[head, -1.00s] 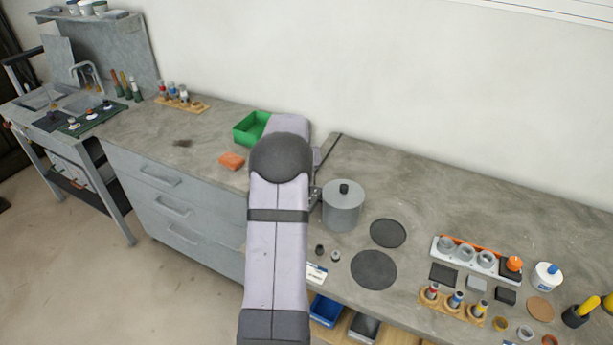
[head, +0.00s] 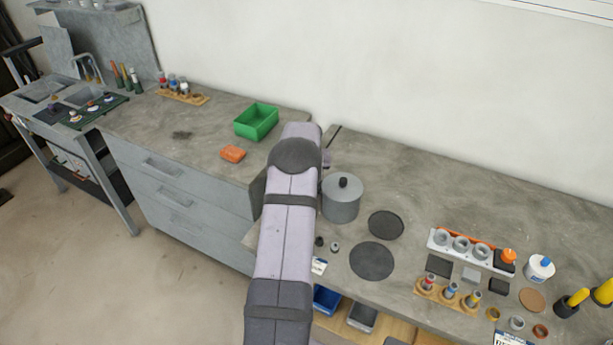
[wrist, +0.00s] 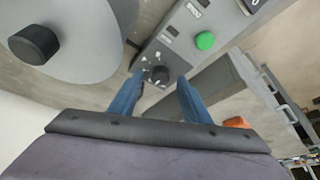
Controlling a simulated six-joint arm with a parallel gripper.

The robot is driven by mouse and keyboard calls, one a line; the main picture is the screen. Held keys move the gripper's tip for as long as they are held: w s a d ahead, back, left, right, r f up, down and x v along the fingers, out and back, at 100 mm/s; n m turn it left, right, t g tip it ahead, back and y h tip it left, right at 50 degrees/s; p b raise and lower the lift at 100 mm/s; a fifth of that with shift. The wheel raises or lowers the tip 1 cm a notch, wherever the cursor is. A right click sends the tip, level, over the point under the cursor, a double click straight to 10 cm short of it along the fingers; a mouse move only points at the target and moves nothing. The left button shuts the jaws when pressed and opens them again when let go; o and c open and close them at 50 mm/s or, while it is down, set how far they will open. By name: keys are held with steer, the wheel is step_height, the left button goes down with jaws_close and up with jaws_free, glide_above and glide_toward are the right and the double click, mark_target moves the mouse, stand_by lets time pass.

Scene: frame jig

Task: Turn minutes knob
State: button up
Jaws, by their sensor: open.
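A dark round knob (wrist: 160,75) with white marks around it sits on a grey control panel (wrist: 176,52) in the wrist view. It looks like the minutes knob, but its lettering is too small to read. My gripper (wrist: 158,83) is open, with one blue finger on either side of the knob. I cannot tell whether the fingers touch it or how high they are above the panel. In the head view, my arm hides the gripper and most of the panel.
A green button (wrist: 205,41) and small labels share the panel. A grey lidded pot (head: 341,203) stands close beside it. A green bin (head: 256,122) and an orange block (head: 232,154) are on the left counter. Dark discs (head: 372,261) lie right of the pot.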

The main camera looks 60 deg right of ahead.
steer(key=shift+w+d+f, duration=0.15)
steer(key=shift+d+f, duration=0.05)
steer(key=shift+f, duration=0.45)
steer(key=c, duration=1)
steer(key=shift+c, duration=0.2)
